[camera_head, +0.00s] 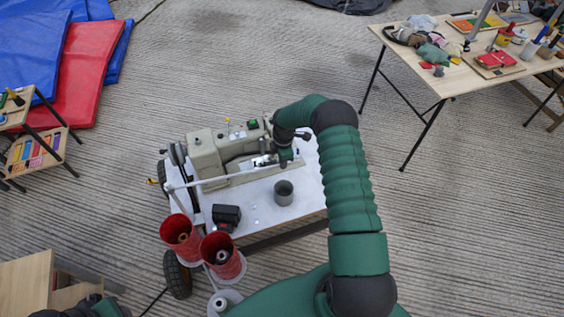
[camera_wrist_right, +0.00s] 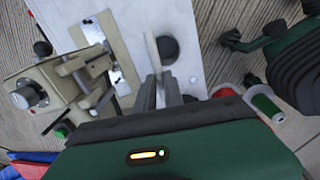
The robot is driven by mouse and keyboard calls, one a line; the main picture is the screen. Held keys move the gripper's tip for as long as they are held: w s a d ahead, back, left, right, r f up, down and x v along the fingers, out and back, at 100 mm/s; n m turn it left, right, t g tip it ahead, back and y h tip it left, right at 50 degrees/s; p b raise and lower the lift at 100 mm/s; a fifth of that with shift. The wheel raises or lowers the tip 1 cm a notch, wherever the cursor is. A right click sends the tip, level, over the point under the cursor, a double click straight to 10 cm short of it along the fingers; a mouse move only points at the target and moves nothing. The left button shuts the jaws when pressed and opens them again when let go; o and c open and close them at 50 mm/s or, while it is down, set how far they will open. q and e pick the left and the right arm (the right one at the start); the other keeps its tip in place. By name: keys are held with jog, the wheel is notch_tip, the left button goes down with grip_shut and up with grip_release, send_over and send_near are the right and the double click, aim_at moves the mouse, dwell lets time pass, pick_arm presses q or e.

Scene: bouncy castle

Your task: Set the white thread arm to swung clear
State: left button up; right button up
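The white thread arm (camera_head: 205,182) is a thin white bar along the front of the beige sewing machine (camera_head: 215,155). Its left end is by the post near the red thread cones. In the right wrist view the white bar (camera_wrist_right: 152,52) runs down between my right fingertips (camera_wrist_right: 160,82), which are close together on either side of it. In the head view my right gripper (camera_head: 270,160) is low beside the machine's right part, partly hidden by its own wrist. My left gripper (camera_wrist_right: 240,40) shows at the upper right of the wrist view; its finger gap is unclear.
Two red thread cones (camera_head: 221,256) stand at the cart's front left. A dark box (camera_head: 227,216) and a grey cup (camera_head: 284,193) are on the white cart top (camera_head: 258,213). A cluttered table (camera_head: 450,85) stands at the upper right. Floor between is open.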

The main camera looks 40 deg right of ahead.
jog(key=o, duration=0.4)
jog(key=shift+o, duration=0.2)
notch_tip(320, 180, up, 17)
jog(key=shift+s+a+f, duration=0.2)
jog(key=shift+s, duration=0.25)
jog(key=s+a+r+m+t, duration=0.1)
jog(key=s+a+r+m, duration=0.1)
jog(key=s+a+m, duration=0.4)
jog(key=s+a+r+m, duration=0.3)
jog(key=s+a+m, duration=0.3)
jog(key=s+a, duration=0.6)
jog(key=shift+a+m+t, duration=0.3)
jog(key=shift+a+t, duration=0.1)
jog(key=shift+a, duration=3.35)
